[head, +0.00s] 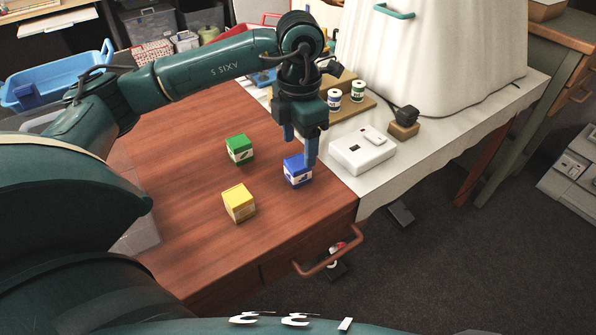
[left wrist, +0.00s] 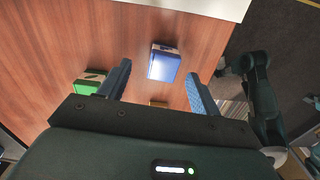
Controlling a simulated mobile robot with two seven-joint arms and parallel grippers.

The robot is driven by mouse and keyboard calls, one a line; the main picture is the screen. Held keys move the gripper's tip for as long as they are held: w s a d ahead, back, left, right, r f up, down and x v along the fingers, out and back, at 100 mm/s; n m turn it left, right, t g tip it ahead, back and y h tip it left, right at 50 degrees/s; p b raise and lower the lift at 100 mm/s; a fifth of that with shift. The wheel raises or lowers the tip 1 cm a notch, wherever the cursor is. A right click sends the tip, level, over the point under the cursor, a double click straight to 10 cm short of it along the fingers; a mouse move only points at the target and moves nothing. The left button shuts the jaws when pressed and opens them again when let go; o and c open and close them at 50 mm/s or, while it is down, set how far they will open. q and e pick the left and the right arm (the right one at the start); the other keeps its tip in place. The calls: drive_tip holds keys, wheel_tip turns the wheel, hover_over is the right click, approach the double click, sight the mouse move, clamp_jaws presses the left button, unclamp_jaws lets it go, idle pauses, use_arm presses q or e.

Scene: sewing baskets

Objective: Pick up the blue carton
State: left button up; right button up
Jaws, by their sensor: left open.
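The blue carton (head: 297,173) stands on the brown wooden tabletop near its right edge. My left gripper (head: 299,150) is open above it, fingers pointing down, and one finger hides part of the carton in the head view. In the left wrist view the blue carton (left wrist: 164,65) shows beyond the gap between the two fingers (left wrist: 158,70), with nothing held. I cannot tell whether a finger touches it. My right gripper is not clearly in either view.
A green carton (head: 239,149) and a yellow carton (head: 239,203) stand left of the blue one. A white box-shaped device (head: 362,151) sits on the white cloth to the right. Spools (head: 334,100) stand behind.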

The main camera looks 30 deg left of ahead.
sight(300, 161)
use_arm(q)
drive_tip(key=f, duration=0.5)
drive_tip(key=shift+s+d+f+b, duration=0.15)
drive_tip(key=shift+d+f+b, duration=0.1)
drive_tip(key=shift+f+b, duration=0.15)
drive_tip(key=c, duration=1.1)
